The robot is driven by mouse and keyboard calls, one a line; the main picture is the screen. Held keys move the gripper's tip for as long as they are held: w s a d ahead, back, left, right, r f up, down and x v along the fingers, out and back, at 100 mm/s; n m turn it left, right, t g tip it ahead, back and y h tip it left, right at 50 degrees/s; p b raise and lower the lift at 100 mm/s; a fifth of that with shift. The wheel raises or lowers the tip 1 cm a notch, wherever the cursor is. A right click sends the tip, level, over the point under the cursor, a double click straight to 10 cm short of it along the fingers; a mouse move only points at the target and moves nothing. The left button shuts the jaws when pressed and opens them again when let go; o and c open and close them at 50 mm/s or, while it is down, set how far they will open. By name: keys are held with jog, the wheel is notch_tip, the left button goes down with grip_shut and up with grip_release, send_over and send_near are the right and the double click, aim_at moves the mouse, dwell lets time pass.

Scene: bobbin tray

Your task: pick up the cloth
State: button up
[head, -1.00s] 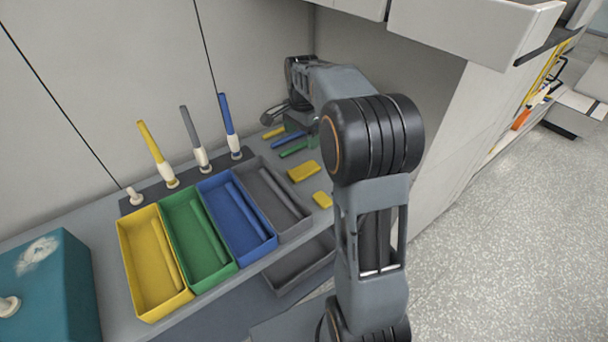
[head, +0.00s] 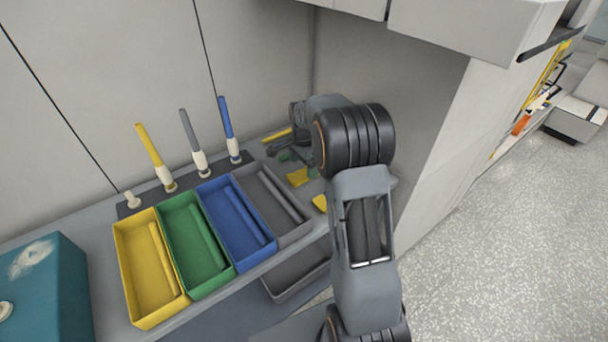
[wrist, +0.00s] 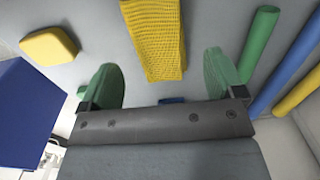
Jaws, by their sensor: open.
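The yellow cloth (wrist: 155,38) has a ribbed, woven texture and lies flat on the grey counter. In the wrist view it lies ahead of my gripper (wrist: 163,78), roughly between the lines of its two green fingertips. In the head view the cloth (head: 298,177) shows beside the grey bin, partly hidden by my arm.
A smooth yellow block (wrist: 48,46) lies left of the cloth. Green (wrist: 258,42), blue (wrist: 288,65) and yellow (wrist: 300,90) rods lie to the right. Yellow, green, blue and grey bins (head: 308,236) line the counter. A wall and side panel stand close behind my arm.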

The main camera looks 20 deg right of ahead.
aim_at(303, 171)
jog(key=shift+f, duration=1.65)
jog(key=shift+c, duration=0.2)
jog(key=c, duration=0.9)
jog(key=shift+r, duration=0.1)
jog(key=shift+c, duration=0.2)
jog(key=shift+r, duration=0.7)
jog(key=s+a+r, duration=0.8)
jog(key=s+r, duration=0.3)
jog(key=shift+a+r, duration=0.2)
jog(key=shift+a, duration=0.1)
